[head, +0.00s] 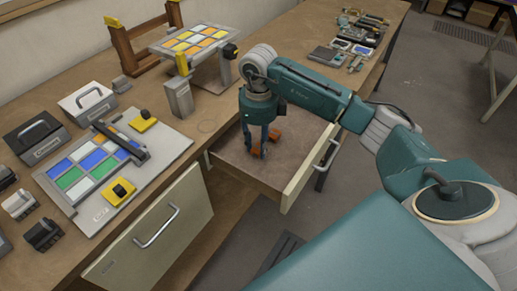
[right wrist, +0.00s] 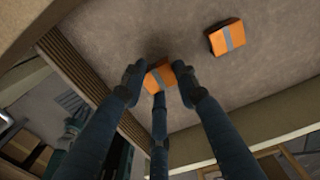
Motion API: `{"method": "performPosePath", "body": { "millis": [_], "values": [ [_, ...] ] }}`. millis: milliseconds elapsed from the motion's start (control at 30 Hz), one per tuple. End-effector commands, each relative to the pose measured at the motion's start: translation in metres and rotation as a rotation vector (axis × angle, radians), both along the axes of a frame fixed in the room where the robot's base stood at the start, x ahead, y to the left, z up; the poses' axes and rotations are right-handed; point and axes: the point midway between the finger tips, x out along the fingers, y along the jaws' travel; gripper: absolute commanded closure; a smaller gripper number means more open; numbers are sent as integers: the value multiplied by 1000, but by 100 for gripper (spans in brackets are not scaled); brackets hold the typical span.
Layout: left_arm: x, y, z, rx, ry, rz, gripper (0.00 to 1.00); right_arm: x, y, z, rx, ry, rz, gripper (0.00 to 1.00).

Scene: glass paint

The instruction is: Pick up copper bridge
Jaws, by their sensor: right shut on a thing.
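A copper-orange block with a grey band, which I take for the copper bridge (right wrist: 158,77), is between the fingers of my right gripper (right wrist: 158,88) in the right wrist view. In the head view my right gripper (head: 257,149) reaches down into the open drawer (head: 231,158), shut on the block, whose edge (head: 256,152) shows low between the fingers. A second, similar orange block (right wrist: 227,37) lies apart on the drawer floor; it also shows in the head view (head: 275,134). My left gripper is not in view.
The drawer front (head: 311,168) and its side walls stand close around my right gripper. On the bench are a panel with coloured glass (head: 178,148), a raised coloured panel (head: 205,50), grey boxes (head: 88,102) and tools at the back.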

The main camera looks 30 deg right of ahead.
Motion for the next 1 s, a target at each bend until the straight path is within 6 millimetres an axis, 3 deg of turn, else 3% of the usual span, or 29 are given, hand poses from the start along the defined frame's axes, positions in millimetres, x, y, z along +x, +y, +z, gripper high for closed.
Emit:
{"method": "performPosePath", "body": {
  "millis": [367, 500, 600, 800, 1000],
  "values": [
    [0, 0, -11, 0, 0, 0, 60, 2, 0, 101, 0, -9, 1, 96],
    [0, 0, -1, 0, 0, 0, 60, 1, -1, 141, -3, -7, -1, 96],
    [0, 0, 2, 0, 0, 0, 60, 1, -1, 159, -1, -5, 0, 96],
    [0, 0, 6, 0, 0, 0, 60, 0, 0, 177, 0, -1, 0, 96],
    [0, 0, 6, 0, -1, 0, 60, 0, 0, 180, 1, 0, 0, 96]
  ]
}}
